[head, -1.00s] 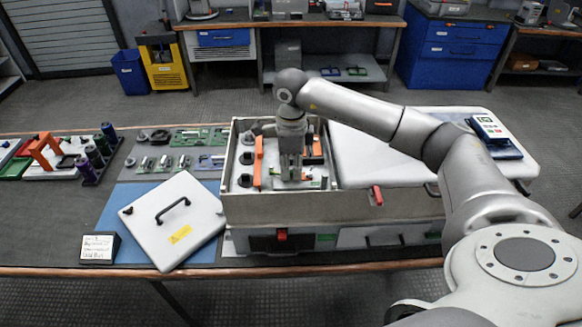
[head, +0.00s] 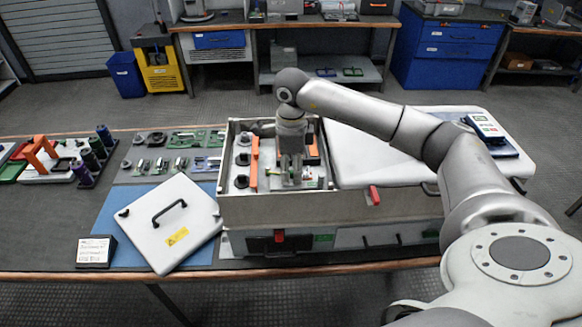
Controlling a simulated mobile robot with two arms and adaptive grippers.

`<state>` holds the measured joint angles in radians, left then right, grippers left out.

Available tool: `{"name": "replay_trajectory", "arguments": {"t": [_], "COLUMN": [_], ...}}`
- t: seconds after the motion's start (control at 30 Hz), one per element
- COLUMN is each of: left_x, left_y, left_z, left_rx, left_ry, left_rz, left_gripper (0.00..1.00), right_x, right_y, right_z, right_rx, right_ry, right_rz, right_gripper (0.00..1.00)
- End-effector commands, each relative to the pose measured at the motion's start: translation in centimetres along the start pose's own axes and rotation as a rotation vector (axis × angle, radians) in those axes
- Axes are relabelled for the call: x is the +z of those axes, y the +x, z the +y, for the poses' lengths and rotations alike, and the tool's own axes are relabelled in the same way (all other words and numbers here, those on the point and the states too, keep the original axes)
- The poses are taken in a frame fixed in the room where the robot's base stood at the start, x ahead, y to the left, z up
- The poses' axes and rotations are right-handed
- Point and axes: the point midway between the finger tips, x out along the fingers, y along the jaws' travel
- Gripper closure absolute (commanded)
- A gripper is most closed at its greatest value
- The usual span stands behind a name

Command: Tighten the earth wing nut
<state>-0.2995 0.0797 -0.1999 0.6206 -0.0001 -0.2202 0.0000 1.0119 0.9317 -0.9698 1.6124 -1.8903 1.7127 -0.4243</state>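My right gripper (head: 291,178) points straight down inside the open metal cabinet (head: 330,205), low over its floor. Its fingers are close together near a small green part (head: 312,184). The earth wing nut cannot be made out; it may be hidden by the fingers. I cannot tell whether the fingers are shut on anything. Orange bars (head: 254,163) and dark round fittings (head: 241,181) stand to the left of the gripper in the cabinet. My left gripper is not in view.
A closed white lid (head: 375,155) covers the cabinet's right part. A meter (head: 487,128) lies on it. Small parts fill the back left.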

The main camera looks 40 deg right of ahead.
Motion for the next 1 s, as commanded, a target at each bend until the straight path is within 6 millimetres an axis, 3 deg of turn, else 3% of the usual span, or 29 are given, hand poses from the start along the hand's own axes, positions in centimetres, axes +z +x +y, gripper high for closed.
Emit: {"name": "replay_trajectory", "arguments": {"t": [0.27,0.37,0.7,1.0], "left_x": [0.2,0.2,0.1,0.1], "left_y": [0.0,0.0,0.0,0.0], "left_z": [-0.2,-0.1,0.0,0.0], "left_rx": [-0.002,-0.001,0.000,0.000], "left_ry": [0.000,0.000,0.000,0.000], "left_rz": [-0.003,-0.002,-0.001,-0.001], "left_gripper": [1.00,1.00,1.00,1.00], "right_x": [0.0,0.1,0.1,0.0], "right_y": [-0.5,-1.9,-8.9,-11.9], "right_z": [-0.1,-0.1,-0.1,0.0], "right_rx": [-0.001,-0.002,-0.003,0.000], "right_ry": [0.000,0.000,0.000,0.000], "right_rz": [-0.001,-0.002,-0.003,0.000], "right_gripper": [0.62,0.62,0.62,0.62]}}
